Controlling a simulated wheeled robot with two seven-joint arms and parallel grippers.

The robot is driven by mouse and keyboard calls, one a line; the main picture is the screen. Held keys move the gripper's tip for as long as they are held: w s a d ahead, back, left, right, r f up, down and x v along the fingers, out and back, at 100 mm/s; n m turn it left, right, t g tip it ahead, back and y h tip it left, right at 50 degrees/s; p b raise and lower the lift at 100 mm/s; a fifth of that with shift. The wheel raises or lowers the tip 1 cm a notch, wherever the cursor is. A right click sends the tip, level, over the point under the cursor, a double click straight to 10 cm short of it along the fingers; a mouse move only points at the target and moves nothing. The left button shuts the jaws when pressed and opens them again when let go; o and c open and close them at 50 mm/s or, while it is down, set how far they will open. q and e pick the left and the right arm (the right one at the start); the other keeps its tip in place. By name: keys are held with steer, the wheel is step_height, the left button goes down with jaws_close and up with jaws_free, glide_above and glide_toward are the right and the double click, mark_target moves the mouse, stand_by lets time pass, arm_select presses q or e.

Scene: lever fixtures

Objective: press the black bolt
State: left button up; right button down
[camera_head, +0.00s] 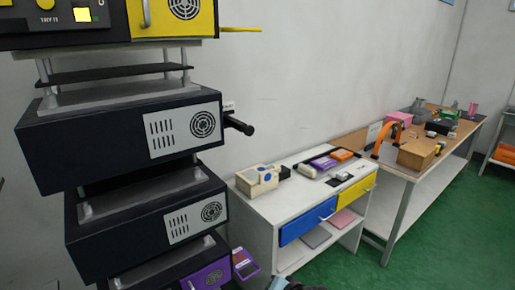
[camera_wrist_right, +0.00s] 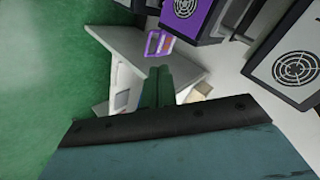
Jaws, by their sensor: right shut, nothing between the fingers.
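The black bolt (camera_head: 238,125) sticks out to the right from the right side of a black box (camera_head: 120,140) in the stacked unit, in the head view. It has a round shaft with a wider end. I cannot make it out for sure in the right wrist view. My left gripper is not in view.
A white cabinet (camera_head: 260,222) with blue and yellow drawers stands right of the stack, carrying a beige box (camera_head: 257,180). A purple unit (camera_wrist_right: 188,17) shows in the wrist view. A long workbench (camera_head: 400,167) holds clutter. The green floor (camera_head: 430,230) is clear at right.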

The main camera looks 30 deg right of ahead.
mark_target(251, 132)
steer(key=w+d+r+m+t+p, duration=0.1)
steer(key=w+d+r+m+t, duration=0.15)
steer(key=r, duration=0.85)
steer(key=w+d+r+m+t+p, duration=0.15)
steer(key=w+r, duration=0.25)
steer(key=r, duration=0.7)
steer(key=s+d+r+m+t, duration=0.1)
steer(key=r+t, duration=0.1)
steer(key=r, duration=0.8)
steer(key=s+d+r+t+y, duration=0.1)
steer(key=s+r+t, duration=0.1)
steer(key=r, duration=0.9)
steer(key=shift+s+d+m, duration=0.15)
steer(key=shift+d+m, duration=0.05)
steer(key=shift+m, duration=0.2)
steer(key=shift+f, duration=0.1)
steer(key=w+p, duration=0.1)
steer(key=w, duration=0.3)
steer(key=w+p, duration=0.1)
steer(key=w, duration=0.4)
steer(key=w+a+p, duration=0.1)
steer(key=w, duration=0.4)
